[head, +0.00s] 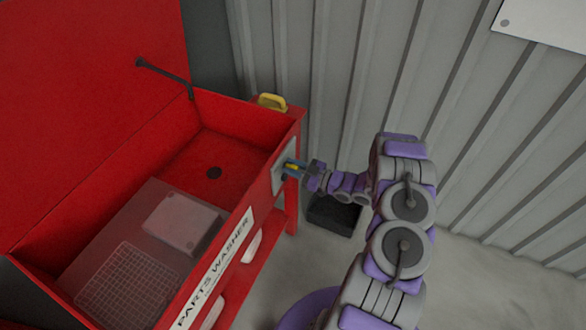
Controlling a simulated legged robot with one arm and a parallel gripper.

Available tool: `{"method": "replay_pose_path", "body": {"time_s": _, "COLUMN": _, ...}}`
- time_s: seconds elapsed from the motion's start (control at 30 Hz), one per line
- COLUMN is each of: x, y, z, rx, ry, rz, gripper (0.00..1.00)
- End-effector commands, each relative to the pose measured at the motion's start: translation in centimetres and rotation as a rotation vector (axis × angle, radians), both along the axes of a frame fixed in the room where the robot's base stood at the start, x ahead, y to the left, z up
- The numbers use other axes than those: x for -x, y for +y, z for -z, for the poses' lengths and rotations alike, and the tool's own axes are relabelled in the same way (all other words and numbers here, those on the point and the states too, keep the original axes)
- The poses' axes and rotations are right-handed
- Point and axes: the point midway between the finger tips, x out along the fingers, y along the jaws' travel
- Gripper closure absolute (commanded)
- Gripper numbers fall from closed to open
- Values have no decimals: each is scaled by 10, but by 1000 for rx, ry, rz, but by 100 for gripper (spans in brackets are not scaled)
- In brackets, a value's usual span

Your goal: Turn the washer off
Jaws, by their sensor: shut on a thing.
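The red parts washer (120,170) stands on the left with its lid raised. A pale switch plate (279,172) is on its right side wall near the far corner. My gripper (291,167) is at this plate, at the end of my purple and grey arm reaching in from the right. Its jaws are shut on a small yellow piece (292,166), which looks like the washer's switch. The fingers hide part of the plate, and the switch's position cannot be read.
A yellow handle-like item (271,102) sits at the washer's far corner. A black box (333,215) is on the floor below my arm. A corrugated grey wall (340,70) stands behind. The floor at the lower right (500,285) is clear.

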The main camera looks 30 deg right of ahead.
Motion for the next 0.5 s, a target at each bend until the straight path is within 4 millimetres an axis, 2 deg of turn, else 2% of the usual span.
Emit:
{"method": "replay_pose_path", "body": {"time_s": 0.17, "x": 0, "y": 4, "z": 0, "rx": 1, "ry": 1, "rz": -7, "gripper": 100}}
{"method": "replay_pose_path", "body": {"time_s": 0.2, "x": 0, "y": 4, "z": 1, "rx": 2, "ry": 2, "rz": -7, "gripper": 70}}
{"method": "replay_pose_path", "body": {"time_s": 0.43, "x": 1, "y": 3, "z": 0, "rx": 0, "ry": 2, "rz": -3, "gripper": 48}}
{"method": "replay_pose_path", "body": {"time_s": 0.5, "x": 1, "y": 1, "z": 0, "rx": -1, "ry": 2, "rz": -2, "gripper": 47}}
